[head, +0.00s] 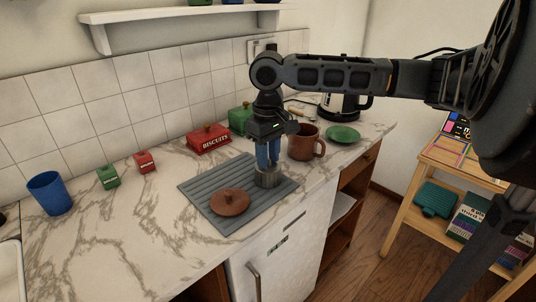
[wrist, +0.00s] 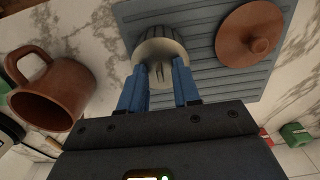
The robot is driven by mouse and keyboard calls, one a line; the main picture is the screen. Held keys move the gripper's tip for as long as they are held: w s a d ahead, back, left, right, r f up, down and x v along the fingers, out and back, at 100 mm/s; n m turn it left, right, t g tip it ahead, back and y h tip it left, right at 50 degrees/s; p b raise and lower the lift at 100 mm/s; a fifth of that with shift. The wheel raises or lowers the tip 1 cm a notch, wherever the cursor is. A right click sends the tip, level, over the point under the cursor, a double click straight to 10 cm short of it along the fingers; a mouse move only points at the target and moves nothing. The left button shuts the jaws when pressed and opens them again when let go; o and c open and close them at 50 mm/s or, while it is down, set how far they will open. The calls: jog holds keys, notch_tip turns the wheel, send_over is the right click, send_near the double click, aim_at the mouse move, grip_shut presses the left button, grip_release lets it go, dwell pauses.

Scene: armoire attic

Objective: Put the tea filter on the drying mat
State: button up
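The tea filter (head: 267,180) is a small grey metal cylinder. It stands upright on the grey ribbed drying mat (head: 202,207), near the mat's right end. My gripper (head: 268,165) points straight down over it. In the wrist view, the blue fingers of my gripper (wrist: 161,65) are spread apart at the top of the tea filter (wrist: 158,46), one on each side of its pale middle part. I see no firm clamp on it, though the fingertips are very close to it. The drying mat also shows in the wrist view (wrist: 205,75).
A brown round lid (head: 230,202) lies on the mat, left of the filter. A brown mug (head: 305,144) stands close on the right, beyond the mat. A red biscuit tin (head: 208,139), a green tin (head: 240,119) and a green saucer (head: 342,134) are farther back.

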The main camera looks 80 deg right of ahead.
jog(key=shift+r, duration=0.15)
notch_tip(320, 180, up, 12)
dwell(0.4)
